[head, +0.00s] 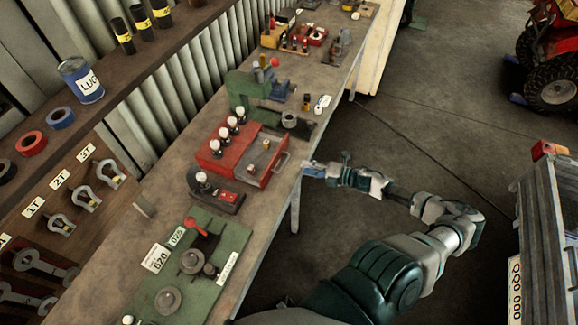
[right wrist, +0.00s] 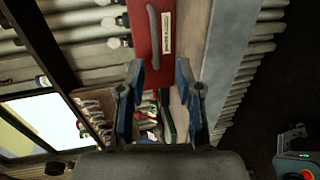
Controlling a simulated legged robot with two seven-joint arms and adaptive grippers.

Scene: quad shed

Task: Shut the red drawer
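The red drawer (head: 272,172) is pulled out from its red box (head: 224,152) on the workbench, and small items show inside it. Its grey handle (head: 281,163) faces right, toward the aisle. My right gripper (head: 312,169) is just beyond the bench edge, a short way right of the handle and apart from it. In the right wrist view the fingers of the right gripper (right wrist: 158,70) are spread with nothing between them. The red drawer front (right wrist: 152,45) shows ahead of them with its curved handle (right wrist: 153,36) and a label. My left gripper is not in view.
Several white-topped knobs (head: 232,124) stand along the red box. A grey crate (head: 545,230) stands at right. The floor beside the bench is clear.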

